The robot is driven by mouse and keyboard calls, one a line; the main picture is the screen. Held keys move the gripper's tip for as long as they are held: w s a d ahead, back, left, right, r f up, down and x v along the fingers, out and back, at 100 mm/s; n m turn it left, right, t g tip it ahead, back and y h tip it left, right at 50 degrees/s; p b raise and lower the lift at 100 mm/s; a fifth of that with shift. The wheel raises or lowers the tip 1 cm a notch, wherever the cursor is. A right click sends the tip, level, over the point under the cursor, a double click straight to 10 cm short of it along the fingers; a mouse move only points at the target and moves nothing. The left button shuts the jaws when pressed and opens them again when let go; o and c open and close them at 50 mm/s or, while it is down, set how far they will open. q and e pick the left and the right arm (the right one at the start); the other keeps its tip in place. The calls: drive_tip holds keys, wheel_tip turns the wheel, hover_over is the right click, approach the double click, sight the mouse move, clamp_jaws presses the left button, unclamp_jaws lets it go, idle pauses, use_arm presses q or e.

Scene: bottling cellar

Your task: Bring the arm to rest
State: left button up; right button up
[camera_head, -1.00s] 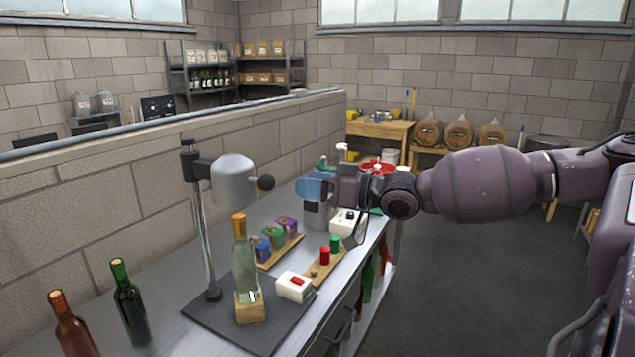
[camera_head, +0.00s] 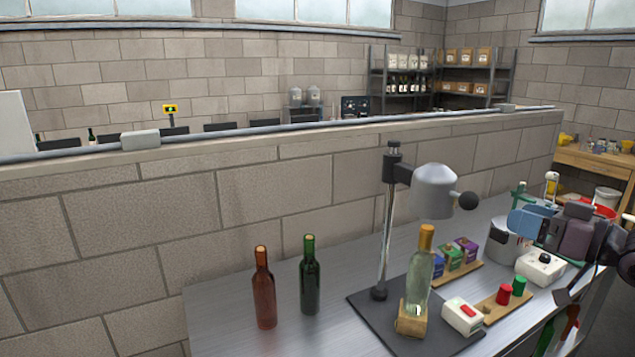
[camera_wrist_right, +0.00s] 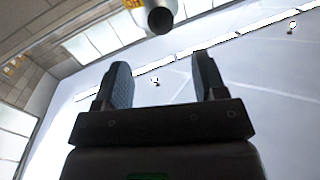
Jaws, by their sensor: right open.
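My right gripper (camera_head: 528,220) is at the right of the head view, above the bench's far end, with its arm coming in from the right edge. In the right wrist view its two dark fingers (camera_wrist_right: 163,82) stand apart with nothing between them. That view looks up at the ceiling and windows, with a dark round knob (camera_wrist_right: 160,19) beyond the fingertips. In the head view the gripper overlaps a grey pot (camera_head: 503,246); I cannot tell whether they touch. My left gripper is not in view.
The bench (camera_head: 245,310) holds a brown bottle (camera_head: 265,292), a green bottle (camera_head: 310,280), and a stand with a grey head (camera_head: 433,192) over a clear corked bottle (camera_head: 419,282). A white switch box (camera_head: 462,316) and a white box with a black knob (camera_head: 540,267) are nearer the gripper. A block wall (camera_head: 290,200) runs behind.

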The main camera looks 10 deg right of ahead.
drive_tip(key=s+f+n+g+h, duration=0.1)
drive_tip(key=s+f+n+h, duration=0.15)
drive_tip(key=f, duration=1.05)
drive_tip(key=s+f+n+g+h, duration=0.1)
drive_tip(key=s+f+n+h, duration=0.15)
drive_tip(key=f, duration=1.05)
drive_tip(key=s+a+f+m+h, duration=0.2)
drive_tip(key=s+a+f+m, duration=0.2)
drive_tip(key=s+a+f, duration=0.3)
drive_tip(key=s+a+f+m+g+h, duration=0.1)
drive_tip(key=s+a+f+m+h, duration=0.1)
drive_tip(key=s+a+f+m, duration=0.2)
drive_tip(key=s+a+f, duration=0.3)
drive_tip(key=f, duration=0.4)
drive_tip(key=shift+a+g, duration=0.15)
drive_tip(key=shift+g, duration=0.15)
drive_tip(key=shift+c, duration=0.4)
